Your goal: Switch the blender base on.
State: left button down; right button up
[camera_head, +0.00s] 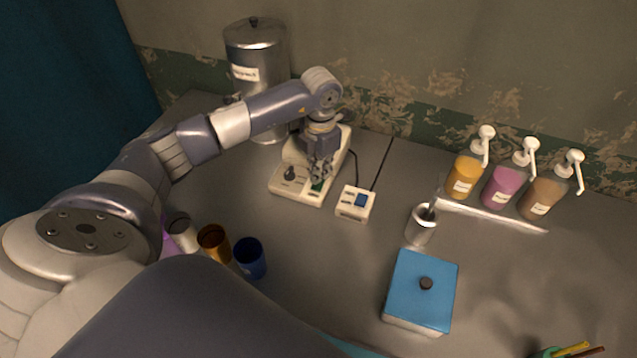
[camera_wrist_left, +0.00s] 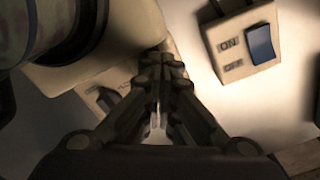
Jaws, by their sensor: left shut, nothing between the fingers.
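The cream blender base (camera_head: 297,185) stands on the table near the back wall, with a dark knob on its front left. It also shows in the left wrist view (camera_wrist_left: 120,50), partly hidden by my fingers. To its right lies a small cream switch box (camera_head: 345,211) with a blue rocker switch (camera_head: 361,200). My left gripper (camera_head: 320,178) points down over the front of the blender base, left of the switch box. It is shut and empty. My right gripper is out of view.
A metal canister (camera_head: 257,70) stands behind my left arm. Several cups, including a blue one (camera_head: 250,258), stand at the front left. A metal cup (camera_head: 420,228), a blue-lidded box (camera_head: 422,280) and three pump bottles (camera_head: 503,186) are to the right.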

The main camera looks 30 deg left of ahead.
pick_arm(q)
jog(key=shift+f+b, duration=0.3)
jog(key=shift+f, duration=0.1)
jog(key=shift+s, duration=0.1)
jog(key=shift+r+p, duration=0.65)
jog(key=shift+r, duration=0.2)
jog(key=shift+r+p, duration=1.55)
jog(key=shift+r, duration=1.15)
jog(key=shift+f, duration=0.1)
